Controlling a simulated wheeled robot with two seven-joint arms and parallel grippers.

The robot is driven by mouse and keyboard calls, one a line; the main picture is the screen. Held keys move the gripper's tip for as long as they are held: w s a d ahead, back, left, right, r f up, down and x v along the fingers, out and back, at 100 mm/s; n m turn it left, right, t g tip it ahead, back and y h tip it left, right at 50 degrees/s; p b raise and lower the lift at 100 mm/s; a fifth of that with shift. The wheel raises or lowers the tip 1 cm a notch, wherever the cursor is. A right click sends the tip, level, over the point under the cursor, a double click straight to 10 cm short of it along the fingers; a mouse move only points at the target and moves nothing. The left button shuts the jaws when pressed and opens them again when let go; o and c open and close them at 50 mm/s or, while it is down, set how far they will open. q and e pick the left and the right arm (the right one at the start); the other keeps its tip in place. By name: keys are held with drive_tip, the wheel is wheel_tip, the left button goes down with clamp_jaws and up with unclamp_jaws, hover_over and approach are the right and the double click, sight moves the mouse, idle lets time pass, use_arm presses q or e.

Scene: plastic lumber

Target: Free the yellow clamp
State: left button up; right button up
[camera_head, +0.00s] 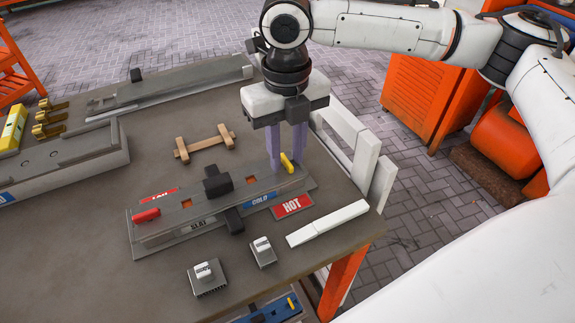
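The yellow clamp (287,163) is a small tilted lever at the right end of the grey fixture (172,236) on the table. My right gripper (286,166) points down over that end. Its two purple fingers stand a little apart with the yellow clamp between their tips. I cannot tell whether they press on it. A red clamp (146,216) lies at the fixture's left end. A black clamp block (217,183) crosses the fixture's middle. My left gripper is not in view.
A red HOT plate (292,206), a white bar (327,223) and two small finned blocks (207,278) (262,251) lie in front of the fixture. A wooden piece (204,143) lies behind it. White upright boards (350,150) stand at the table's right edge.

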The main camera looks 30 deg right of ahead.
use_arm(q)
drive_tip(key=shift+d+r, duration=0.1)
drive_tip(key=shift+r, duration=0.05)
use_arm(e)
clamp_jaws()
drive_tip(key=shift+r+n+p, duration=0.2)
drive_tip(key=shift+n+p, duration=0.2)
drive_tip(key=shift+p, duration=0.45)
drive_tip(key=shift+n+p, duration=0.4)
drive_tip(key=shift+f+n+p, duration=0.1)
drive_tip(key=shift+n+p, duration=1.3)
drive_tip(key=shift+p, duration=0.25)
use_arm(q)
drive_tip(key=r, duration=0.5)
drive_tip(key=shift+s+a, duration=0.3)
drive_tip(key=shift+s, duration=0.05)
use_arm(e)
drive_tip(key=shift+f, duration=0.1)
